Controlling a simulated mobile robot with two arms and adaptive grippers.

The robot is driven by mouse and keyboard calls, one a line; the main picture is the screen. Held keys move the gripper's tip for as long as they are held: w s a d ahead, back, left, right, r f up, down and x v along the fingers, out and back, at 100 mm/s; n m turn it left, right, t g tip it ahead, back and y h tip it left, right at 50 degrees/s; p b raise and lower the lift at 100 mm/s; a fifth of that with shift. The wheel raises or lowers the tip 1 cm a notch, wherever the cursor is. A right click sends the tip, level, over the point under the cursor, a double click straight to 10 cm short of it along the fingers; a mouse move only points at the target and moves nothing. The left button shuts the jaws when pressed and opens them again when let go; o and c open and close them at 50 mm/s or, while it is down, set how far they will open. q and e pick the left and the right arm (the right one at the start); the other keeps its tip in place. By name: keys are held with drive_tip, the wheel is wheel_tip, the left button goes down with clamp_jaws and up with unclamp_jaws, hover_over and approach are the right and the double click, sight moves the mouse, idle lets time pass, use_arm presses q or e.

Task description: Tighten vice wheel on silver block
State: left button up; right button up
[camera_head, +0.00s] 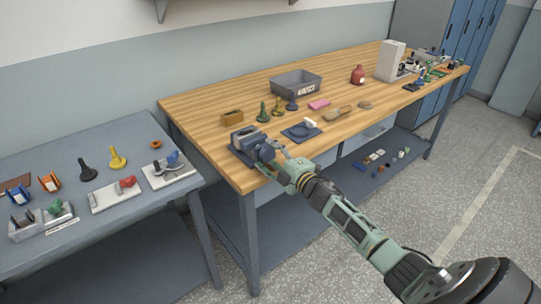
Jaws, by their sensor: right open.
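A blue-grey vice (242,137) stands near the front left corner of the wooden workbench (200,110). My right gripper (268,153) is open at the near right side of the vice, its fingers around or beside the wheel end. At this size I cannot tell whether they touch the wheel. The wheel is mostly hidden by my gripper. I cannot make out the silver block clearly between the jaws. My left gripper is not in view.
A blue mat (294,135) lies just right of the vice. Behind stand a tan box (233,118), bobbin-like posts (263,113) and a grey bin (297,84). A red bottle (358,75) is farther right. A lower grey table (75,160) with small fixtures is at left.

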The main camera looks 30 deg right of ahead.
drive_tip(key=shift+s+f, duration=0.15)
drive_tip(key=shift+s, duration=0.45)
drive_tip(key=s+d, duration=0.1)
drive_tip(key=s, duration=0.9)
drive_tip(key=shift+s, duration=0.4)
